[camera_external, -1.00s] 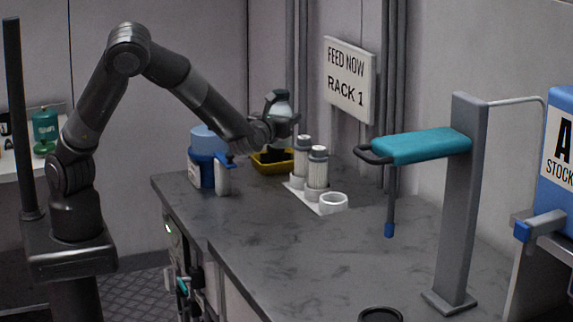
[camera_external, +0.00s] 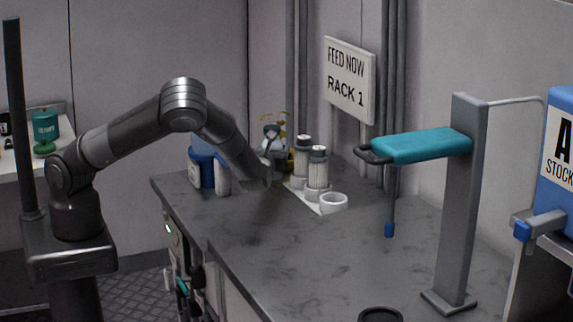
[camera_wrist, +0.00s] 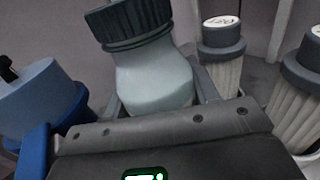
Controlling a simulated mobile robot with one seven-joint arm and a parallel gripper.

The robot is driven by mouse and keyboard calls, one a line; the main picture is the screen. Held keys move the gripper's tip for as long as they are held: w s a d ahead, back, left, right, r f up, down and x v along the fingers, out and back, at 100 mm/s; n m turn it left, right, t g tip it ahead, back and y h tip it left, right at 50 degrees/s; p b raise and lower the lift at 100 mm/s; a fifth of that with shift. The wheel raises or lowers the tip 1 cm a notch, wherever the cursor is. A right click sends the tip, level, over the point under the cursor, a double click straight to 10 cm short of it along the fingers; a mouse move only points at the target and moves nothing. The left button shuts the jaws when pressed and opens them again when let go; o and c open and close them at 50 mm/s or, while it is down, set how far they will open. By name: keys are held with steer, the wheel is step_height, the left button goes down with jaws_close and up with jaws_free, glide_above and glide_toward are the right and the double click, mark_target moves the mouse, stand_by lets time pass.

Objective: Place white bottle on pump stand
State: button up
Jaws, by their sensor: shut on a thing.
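The white bottle has a pale, slightly see-through body and a ribbed dark cap. It fills the upper middle of the wrist view (camera_wrist: 155,80) and shows small at the back of the counter in the external view (camera_external: 272,145). My gripper (camera_wrist: 160,98) is shut around the bottle's body, one finger on each side; the cap tilts a little to the left in the wrist view. Whether the bottle's base touches anything is hidden. A grey post with a teal arm (camera_external: 420,146), seemingly the pump stand, stands at the right; a tube with a blue tip hangs from it.
Two white brushes or filters with dark caps (camera_external: 317,168) stand beside the bottle on a white holder with an empty cup (camera_external: 333,203). A blue container (camera_external: 205,165) is to the left. A dark ring (camera_external: 380,314) lies at the front. The middle counter is clear.

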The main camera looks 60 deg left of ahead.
steer(key=shift+w+a+f, duration=0.15)
steer(key=shift+a+f, duration=0.15)
steer(key=shift+f, duration=0.55)
steer(key=shift+w+a+f, duration=0.15)
steer(key=shift+a+f, duration=0.15)
steer(key=shift+f, duration=0.6)
steer(key=shift+w+a+f, duration=0.15)
steer(key=shift+a+f, duration=0.15)
steer(key=shift+f, duration=0.55)
steer(key=o, duration=1.3)
steer(key=shift+f, duration=0.15)
steer(key=shift+d, duration=0.1)
steer(key=v, duration=1.2)
steer(key=shift+s, duration=0.1)
